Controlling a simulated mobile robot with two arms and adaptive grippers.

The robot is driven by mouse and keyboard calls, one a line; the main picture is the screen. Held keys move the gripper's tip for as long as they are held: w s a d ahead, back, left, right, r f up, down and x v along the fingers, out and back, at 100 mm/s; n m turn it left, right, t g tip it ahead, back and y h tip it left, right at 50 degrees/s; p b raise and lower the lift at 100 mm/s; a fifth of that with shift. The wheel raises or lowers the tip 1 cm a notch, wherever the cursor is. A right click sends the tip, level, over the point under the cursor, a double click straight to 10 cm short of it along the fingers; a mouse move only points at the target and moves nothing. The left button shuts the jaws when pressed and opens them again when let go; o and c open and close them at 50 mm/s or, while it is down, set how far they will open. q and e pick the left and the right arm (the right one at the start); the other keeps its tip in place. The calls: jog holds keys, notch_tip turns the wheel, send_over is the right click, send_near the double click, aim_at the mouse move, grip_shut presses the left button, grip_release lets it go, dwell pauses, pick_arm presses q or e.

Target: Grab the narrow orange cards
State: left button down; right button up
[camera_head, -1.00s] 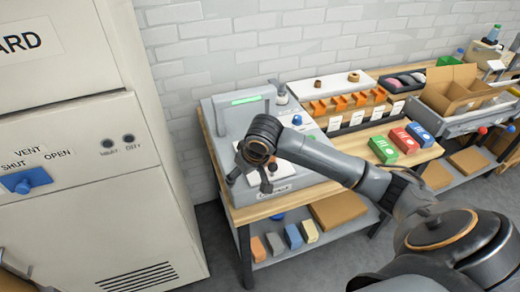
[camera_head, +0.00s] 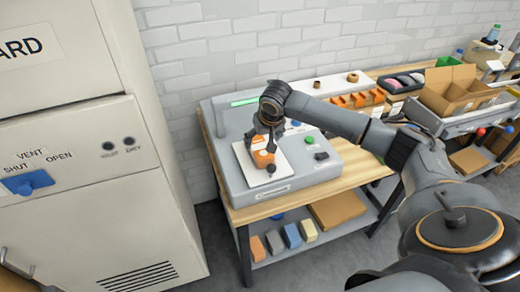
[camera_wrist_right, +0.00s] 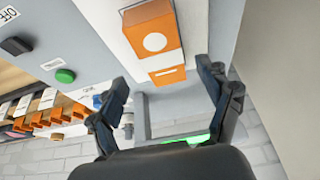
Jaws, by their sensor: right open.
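A narrow orange card pack (camera_head: 262,159) sits on the white plate (camera_head: 279,172) of the grey machine. In the right wrist view the orange pack (camera_wrist_right: 152,28) shows a white round mark, with a smaller orange patch with a white strip below it. My right gripper (camera_head: 262,141) is open just behind and above the pack, partly covering it in the head view. In the right wrist view its two fingers (camera_wrist_right: 165,82) are spread, the pack beyond their tips, with nothing between them. My left gripper is not in view.
The grey machine (camera_head: 230,181) has a lit green bar and a green button (camera_head: 310,140). Orange holders (camera_head: 358,99) and an open cardboard box (camera_head: 455,92) stand farther right. A cream cabinet (camera_head: 90,230) fills the left. Coloured blocks lie on the lower shelf.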

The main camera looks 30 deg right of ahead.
aim_at(260, 146)
jog(key=p+x, duration=0.1)
jog(key=x, duration=0.4)
jog(key=shift+a+p, duration=0.2)
jog(key=shift+p, duration=0.2)
jog(key=shift+f, duration=0.2)
jog(key=c, duration=1.3)
jog(key=shift+c, duration=0.5)
jog(key=shift+r, duration=0.15)
